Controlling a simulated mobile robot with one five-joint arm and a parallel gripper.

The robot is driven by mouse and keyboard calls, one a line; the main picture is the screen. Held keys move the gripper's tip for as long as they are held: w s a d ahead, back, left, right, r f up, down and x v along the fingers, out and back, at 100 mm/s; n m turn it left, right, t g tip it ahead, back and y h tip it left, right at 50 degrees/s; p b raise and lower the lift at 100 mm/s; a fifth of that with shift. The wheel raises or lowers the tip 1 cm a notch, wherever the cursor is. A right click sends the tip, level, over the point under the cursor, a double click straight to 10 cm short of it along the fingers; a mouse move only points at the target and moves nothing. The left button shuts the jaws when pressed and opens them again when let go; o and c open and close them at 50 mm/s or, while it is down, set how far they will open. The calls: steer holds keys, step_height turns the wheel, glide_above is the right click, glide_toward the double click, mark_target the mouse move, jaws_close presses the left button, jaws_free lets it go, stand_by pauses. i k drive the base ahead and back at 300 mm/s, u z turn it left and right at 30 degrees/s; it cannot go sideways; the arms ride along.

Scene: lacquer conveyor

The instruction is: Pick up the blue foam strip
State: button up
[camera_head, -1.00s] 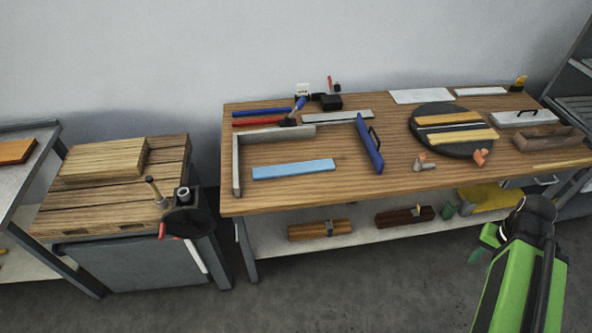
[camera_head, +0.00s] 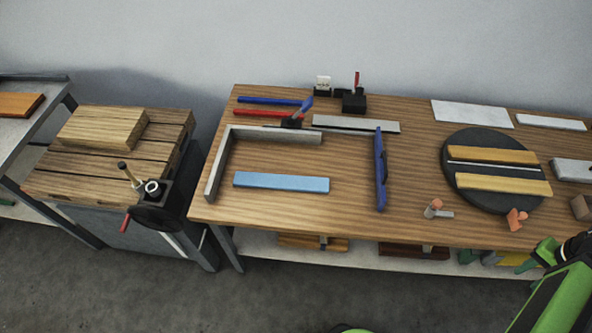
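The light blue foam strip (camera_head: 281,183) lies flat on the wooden workbench (camera_head: 310,218), near its front left part. It sits inside the corner of a grey L-shaped frame (camera_head: 214,165), apart from it. A dark blue bar with a handle (camera_head: 380,170) stands to the right of the strip. My green arm shows at the lower right, off the bench's front edge and well away from the strip. My gripper's fingertips cannot be made out, so its opening is unclear.
A black round disc (camera_head: 463,190) with wooden strips lies on the right of the bench. Small orange-and-grey clamps (camera_head: 435,209) lie near the front edge. A wooden-topped cart (camera_head: 90,185) with a vise stands at left. Floor in front is clear.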

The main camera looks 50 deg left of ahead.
mark_target(242, 179)
steer(key=u, duration=0.35)
steer(key=k, duration=0.15)
steer(key=u, duration=3.35)
steer(key=i, duration=0.9)
steer(key=u, duration=0.3)
steer(key=k, duration=0.7)
steer(key=z, duration=0.2)
steer(key=i, duration=0.75)
